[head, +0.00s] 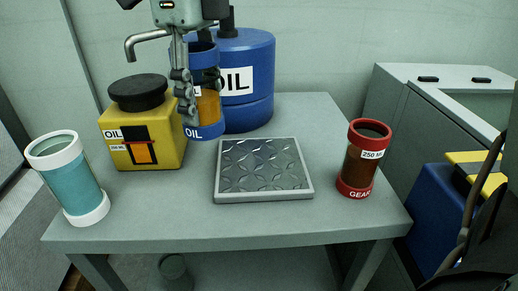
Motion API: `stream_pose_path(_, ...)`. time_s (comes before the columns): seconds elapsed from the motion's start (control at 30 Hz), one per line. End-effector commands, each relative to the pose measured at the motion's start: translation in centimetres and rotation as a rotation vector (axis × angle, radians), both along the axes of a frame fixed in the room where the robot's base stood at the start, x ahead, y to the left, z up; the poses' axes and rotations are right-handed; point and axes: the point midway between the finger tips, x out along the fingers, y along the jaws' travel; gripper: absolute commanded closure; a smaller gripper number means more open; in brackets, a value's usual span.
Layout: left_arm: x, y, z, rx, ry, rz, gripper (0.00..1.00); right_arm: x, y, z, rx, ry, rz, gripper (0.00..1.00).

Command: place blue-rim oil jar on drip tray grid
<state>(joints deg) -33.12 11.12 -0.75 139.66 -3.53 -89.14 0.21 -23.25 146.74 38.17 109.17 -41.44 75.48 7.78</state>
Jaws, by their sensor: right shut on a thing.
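The blue-rim oil jar (206,131) has blue bands at top and bottom and an amber oil window. It is upright behind the left part of the drip tray, in front of the blue drum. My right gripper (198,92) comes down from the top and is shut on the jar, its fingers covering part of the jar's side. I cannot tell whether the jar's base touches the table. The drip tray (262,196) is a grey square with a patterned metal grid (262,165); the grid is empty. My left gripper is not in view.
A yellow oil can (170,155) and a teal jar with white rims (75,190) stand left on the table (150,222). A large blue oil drum (250,65) stands behind. A red-rim gear oil jar (361,165) stands right of the tray. The table's front strip is clear.

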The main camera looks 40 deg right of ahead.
Motion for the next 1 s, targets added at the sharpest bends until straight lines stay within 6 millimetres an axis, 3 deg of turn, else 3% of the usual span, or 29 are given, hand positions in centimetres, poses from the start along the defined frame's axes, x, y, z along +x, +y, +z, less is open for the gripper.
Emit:
stream_pose_path(0.2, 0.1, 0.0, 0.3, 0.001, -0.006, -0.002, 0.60, -0.9, -4.8, -2.8, 0.007, 0.001, -0.003, 0.91)
stream_pose_path(0.43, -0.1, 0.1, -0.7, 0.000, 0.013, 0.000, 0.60, -1.4, -8.7, -5.1, 0.004, -0.001, -0.001, 0.91)
stream_pose_path(0.67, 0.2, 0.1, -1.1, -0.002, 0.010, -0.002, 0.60, -1.6, -9.7, -6.2, 0.001, 0.000, 0.002, 0.91)
stream_pose_path(0.9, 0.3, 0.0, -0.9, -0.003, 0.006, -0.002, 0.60, -1.6, -9.7, -9.4, 0.000, 0.001, 0.002, 0.91)
stream_pose_path(1.0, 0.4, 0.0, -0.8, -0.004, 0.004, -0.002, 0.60, -1.6, -9.6, -9.8, 0.001, -0.001, 0.001, 0.91)
